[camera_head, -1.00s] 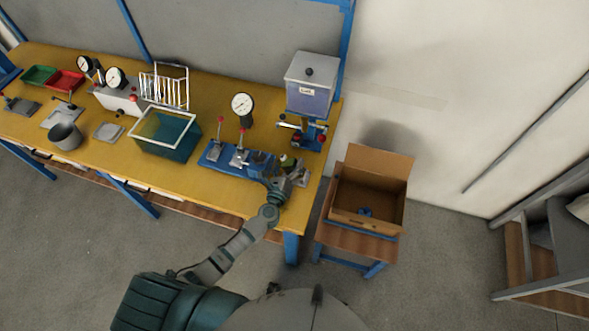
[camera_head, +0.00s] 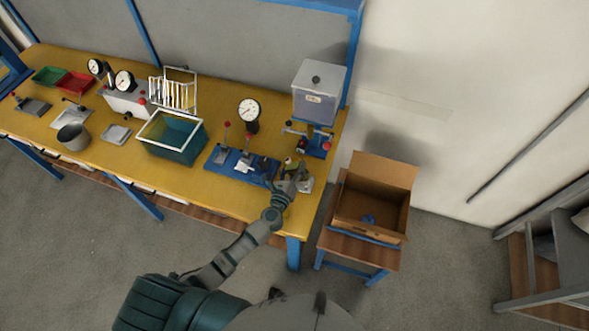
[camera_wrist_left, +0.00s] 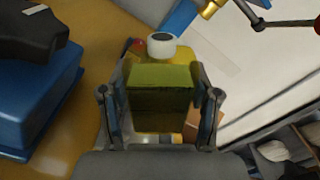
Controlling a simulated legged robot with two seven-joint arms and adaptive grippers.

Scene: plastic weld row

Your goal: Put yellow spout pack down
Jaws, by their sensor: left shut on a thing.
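The yellow spout pack (camera_wrist_left: 160,95) is a yellow-green block with a white round cap, seen in the left wrist view between the two fingers of my left gripper (camera_wrist_left: 160,118). The gripper is shut on it. In the head view the left gripper (camera_head: 287,180) is over the right end of the yellow bench, and the pack (camera_head: 291,163) shows as a small greenish patch beyond the fingers. I cannot tell whether the pack touches the surface below. My right gripper is not in view.
A blue fixture (camera_head: 237,166) with red-knobbed levers is left of the gripper. A lidded grey container (camera_head: 318,92) on a blue stand is behind it. A teal tank (camera_head: 172,140) stands mid-bench. An open cardboard box (camera_head: 372,203) sits on a low stand to the right.

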